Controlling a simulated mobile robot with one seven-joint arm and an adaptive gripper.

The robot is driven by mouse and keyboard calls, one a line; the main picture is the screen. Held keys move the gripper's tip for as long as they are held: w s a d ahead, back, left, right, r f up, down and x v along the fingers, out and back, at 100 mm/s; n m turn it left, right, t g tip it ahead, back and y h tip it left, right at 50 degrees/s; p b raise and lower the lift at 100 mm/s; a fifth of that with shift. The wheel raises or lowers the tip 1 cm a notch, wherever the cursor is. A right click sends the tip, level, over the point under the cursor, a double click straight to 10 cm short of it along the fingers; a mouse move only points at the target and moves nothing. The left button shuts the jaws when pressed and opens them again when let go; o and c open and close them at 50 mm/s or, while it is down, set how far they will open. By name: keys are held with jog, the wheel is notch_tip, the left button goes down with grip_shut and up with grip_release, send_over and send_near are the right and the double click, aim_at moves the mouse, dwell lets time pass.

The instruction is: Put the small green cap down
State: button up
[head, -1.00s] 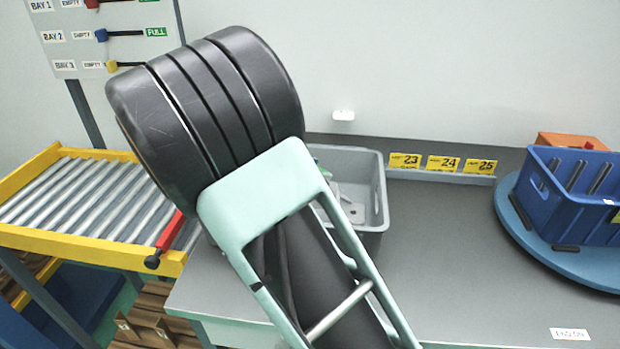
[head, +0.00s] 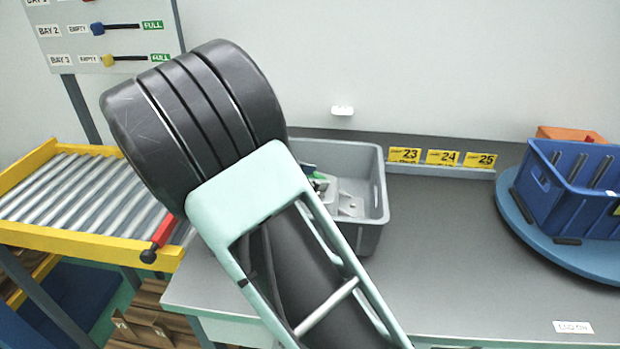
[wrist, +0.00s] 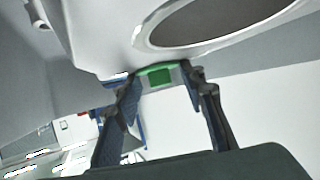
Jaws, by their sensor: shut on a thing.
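The small green cap (wrist: 160,76) is between the fingertips of my gripper (wrist: 162,90) in the wrist view. The two fingers are apart by about its width and shut on it. A large pale grey surface with a dark round shape lies just beyond it; I cannot tell whether the cap touches it.
A grey bin (head: 372,225) on the grey table (head: 450,270) holds grey castings and something green, partly hidden by my arm. A blue crate (head: 570,205) stands on a blue round turntable (head: 525,218) at right. A roller conveyor (head: 75,195) is at left. The table's middle right is clear.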

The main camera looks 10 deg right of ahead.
jog(key=shift+s+f, duration=0.1)
jog(key=shift+f, duration=0.3)
jog(key=o, duration=0.7)
jog(key=shift+f, duration=0.1)
jog(key=shift+a, duration=0.1)
jog(key=shift+r+p, duration=0.85)
jog(key=shift+p, duration=0.3)
jog(key=v, duration=1.1)
jog(key=shift+a+r, duration=0.2)
jog(key=shift+a, duration=0.2)
jog(key=shift+r, duration=0.15)
